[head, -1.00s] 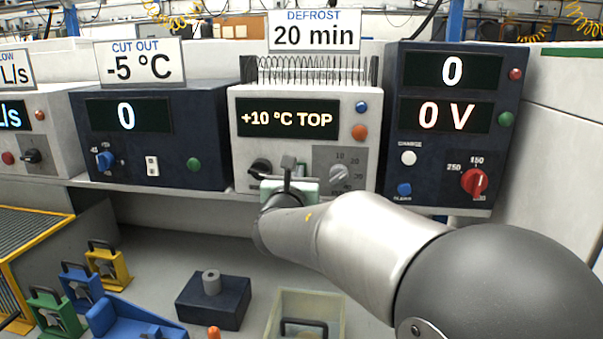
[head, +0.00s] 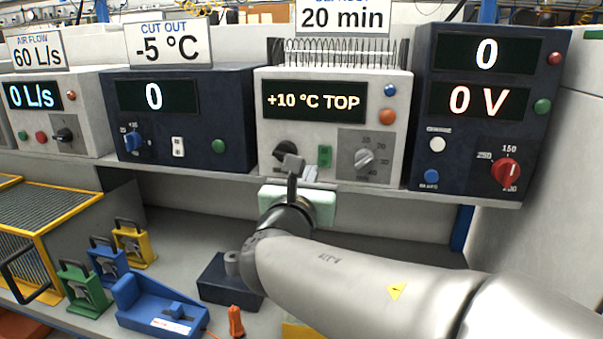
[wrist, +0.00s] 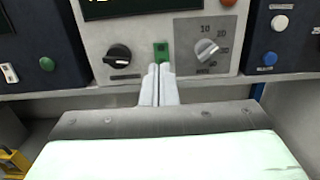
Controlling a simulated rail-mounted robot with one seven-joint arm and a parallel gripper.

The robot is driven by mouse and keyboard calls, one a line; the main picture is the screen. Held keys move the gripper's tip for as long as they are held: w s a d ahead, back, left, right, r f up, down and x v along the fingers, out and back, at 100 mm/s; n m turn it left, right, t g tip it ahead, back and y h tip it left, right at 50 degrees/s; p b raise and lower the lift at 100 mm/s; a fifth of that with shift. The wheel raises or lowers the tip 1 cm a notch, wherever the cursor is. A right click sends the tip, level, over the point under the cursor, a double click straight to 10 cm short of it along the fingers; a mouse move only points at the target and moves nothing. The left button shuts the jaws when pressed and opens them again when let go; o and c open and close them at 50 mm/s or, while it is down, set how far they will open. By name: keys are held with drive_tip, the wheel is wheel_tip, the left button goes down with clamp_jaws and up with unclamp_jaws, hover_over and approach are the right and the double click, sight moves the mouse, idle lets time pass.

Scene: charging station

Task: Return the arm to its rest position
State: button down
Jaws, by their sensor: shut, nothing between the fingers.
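My gripper (head: 292,165) is in front of the white control unit (head: 333,120) in the middle of the head view, and my arm reaches in from the lower right. In the wrist view its fingers (wrist: 158,72) are together, with nothing between them. They point at the lower edge of the unit, just below a green rocker switch (wrist: 161,52). The switch also shows in the head view (head: 325,157), to the right of the fingertips. I cannot tell whether the fingers touch the unit.
A dark unit with 0 V (head: 490,100) is on the right, another dark unit (head: 180,115) on the left. Below stand green, blue and yellow padlock-like blocks (head: 132,242), a blue holder (head: 160,308), a dark block (head: 225,280) and an orange item (head: 236,322). The grey bench has some free room.

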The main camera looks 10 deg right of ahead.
idle(0.3)
drive_tip(key=s+d+f+m+g+h+p, duration=0.1)
drive_tip(key=s+d+f+m+g, duration=0.35)
drive_tip(key=d+f+m, duration=0.2)
drive_tip(key=s+d+f+m+g+h+p, duration=0.1)
drive_tip(key=s+d+f+m+g, duration=0.4)
drive_tip(key=f+m, duration=0.3)
drive_tip(key=s+a+f+m+g+y, duration=0.3)
drive_tip(key=s+f+m+g+y, duration=0.1)
drive_tip(key=m, duration=0.4)
drive_tip(key=s+a+f+m+g+y+p, duration=0.1)
drive_tip(key=s+a+f+m+g+y, duration=0.2)
drive_tip(key=s+f+m, duration=0.4)
drive_tip(key=shift+s+f+m+g+y, duration=0.3)
drive_tip(key=shift+s+m+g+y, duration=0.05)
drive_tip(key=shift+s+m+y, duration=0.6)
